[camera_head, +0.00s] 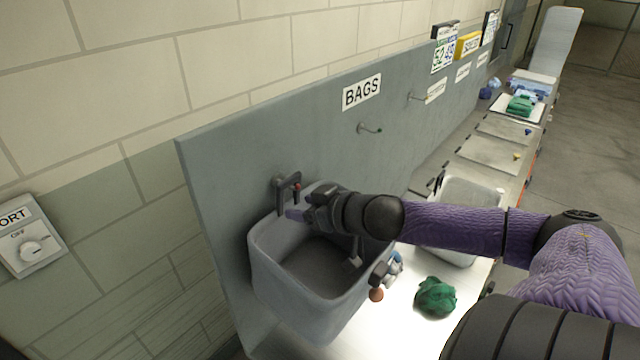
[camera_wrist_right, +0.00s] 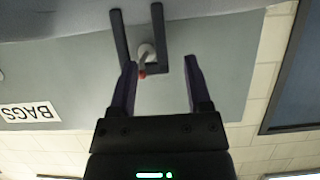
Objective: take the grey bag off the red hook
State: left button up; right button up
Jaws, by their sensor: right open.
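The grey bag (camera_head: 300,285), an open-topped tub shape, hangs against the grey board at the left. Its dark handle (camera_head: 288,183) loops over the red-tipped hook (camera_head: 297,187). My right gripper (camera_head: 300,207) is beside the handle, over the bag's far rim. In the right wrist view its two purple fingers (camera_wrist_right: 160,85) are apart, with the handle (camera_wrist_right: 121,40) and red hook tip (camera_wrist_right: 143,74) ahead of and between them. Whether a finger touches the handle cannot be told. My right arm covers part of the bag's right side. My left gripper is not in view.
A crumpled green cloth (camera_head: 435,297) lies on the bench, and a grey tray (camera_head: 470,195) stands behind my arm. Small knobs, one orange (camera_head: 376,295), sit near the bag's right edge.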

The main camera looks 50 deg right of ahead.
aim_at(284, 204)
jog(key=shift+b+x, duration=0.5)
jog(key=shift+x, duration=2.05)
jog(key=shift+c, duration=0.3)
grip_shut()
